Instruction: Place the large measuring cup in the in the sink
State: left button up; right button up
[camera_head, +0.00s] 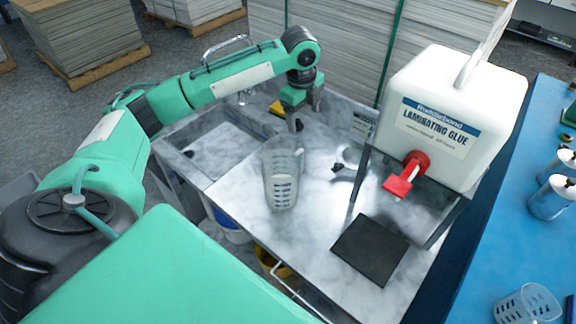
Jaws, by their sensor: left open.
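The large measuring cup (281,180) is clear with markings and stands on the marble-look counter, right of the sink. The sink (190,152) is a shallow grey basin at the counter's left end. My left gripper (305,118) points down above the counter, just behind and slightly right of the cup's top. It is open and holds nothing that I can see. I cannot tell how far it is from the cup's handle. My right gripper is not in view.
A white glue container (450,110) with a red tap stands on a metal stand at the right. A dark square mat (370,250) lies in front of it. A yellow object (277,109) is behind the sink.

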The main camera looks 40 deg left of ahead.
aim_at(298, 151)
pick_arm(q)
jog(key=shift+g, duration=0.8)
jog(key=f, duration=0.3)
jog(key=s+f+p, duration=0.1)
jog(key=f, duration=0.1)
jog(key=s+f+p, duration=0.1)
jog(key=f, duration=0.2)
jog(key=shift+s+a+f, duration=0.1)
jog(key=shift+s+f, duration=0.1)
jog(key=shift+f, duration=0.1)
jog(key=shift+w+f+p, duration=0.1)
jog(key=shift+f+p, duration=0.45)
jog(key=shift+p, duration=0.05)
jog(key=f, duration=0.1)
jog(key=f+p, duration=0.1)
jog(key=f, duration=0.1)
jog(key=shift+w+f, duration=0.2)
jog(key=shift+f, duration=0.05)
jog(key=shift+f+p, duration=0.3)
jog(key=shift+f, duration=0.1)
jog(key=c, duration=1.6)
grip_shut()
jog(key=shift+w+r, duration=0.1)
jog(key=shift+r, duration=0.05)
